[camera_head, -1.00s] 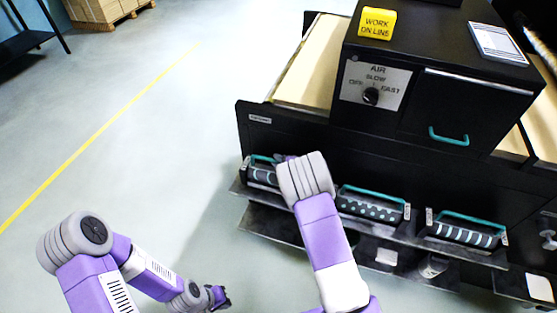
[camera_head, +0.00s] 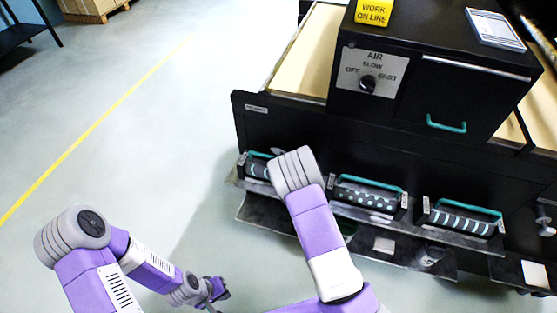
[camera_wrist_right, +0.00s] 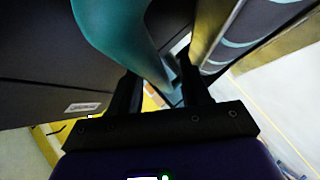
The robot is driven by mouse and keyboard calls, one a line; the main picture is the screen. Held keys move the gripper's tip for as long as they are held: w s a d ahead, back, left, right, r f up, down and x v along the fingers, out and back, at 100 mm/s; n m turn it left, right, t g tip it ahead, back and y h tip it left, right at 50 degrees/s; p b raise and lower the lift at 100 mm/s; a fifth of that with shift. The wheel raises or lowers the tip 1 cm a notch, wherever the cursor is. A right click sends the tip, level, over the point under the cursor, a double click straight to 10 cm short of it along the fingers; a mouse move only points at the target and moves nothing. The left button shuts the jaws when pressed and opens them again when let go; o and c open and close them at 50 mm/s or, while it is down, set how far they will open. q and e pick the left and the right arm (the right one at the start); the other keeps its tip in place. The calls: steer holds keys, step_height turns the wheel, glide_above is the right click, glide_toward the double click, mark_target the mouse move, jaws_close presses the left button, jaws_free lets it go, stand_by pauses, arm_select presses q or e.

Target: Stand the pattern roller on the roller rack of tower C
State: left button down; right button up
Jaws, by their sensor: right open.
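Several rollers with teal handles sit in a row on the black machine's front shelf (camera_head: 398,226). A dark roller with pale stripes (camera_head: 257,171) is at the left, partly hidden by my right arm. A dotted roller (camera_head: 362,197) is in the middle and a striped one (camera_head: 460,222) at the right. I cannot tell which one the task names. My right gripper (camera_wrist_right: 162,88) is open, with a teal handle (camera_wrist_right: 118,32) close at its fingers and a striped roller (camera_wrist_right: 243,38) beside it. My left gripper (camera_head: 218,290) hangs low over the floor; its jaws are unclear.
The black machine carries a control box (camera_head: 435,75) with an air dial and a yellow sign (camera_head: 373,11). A lower ledge (camera_head: 280,215) runs under the rollers. Open floor (camera_head: 130,150) lies to the left. A pallet with boxes (camera_head: 92,8) is far back.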

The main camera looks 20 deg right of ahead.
steer(key=p+v, duration=0.2)
steer(key=v, duration=0.9)
steer(key=s+a+f+m+g+h, duration=0.2)
steer(key=s+f+m+g, duration=0.4)
steer(key=s+f+m, duration=0.65)
steer(key=s+a+f+m+g+y, duration=0.1)
steer(key=s+a+f+m+g, duration=0.1)
steer(key=s, duration=0.5)
steer(key=s+a+f+m+g+y, duration=0.1)
steer(key=s+a+m+g, duration=0.3)
steer(key=s+a, duration=0.3)
steer(key=shift+s+a+f+y, duration=0.3)
steer(key=shift+s+f, duration=0.1)
steer(key=shift+s, duration=0.45)
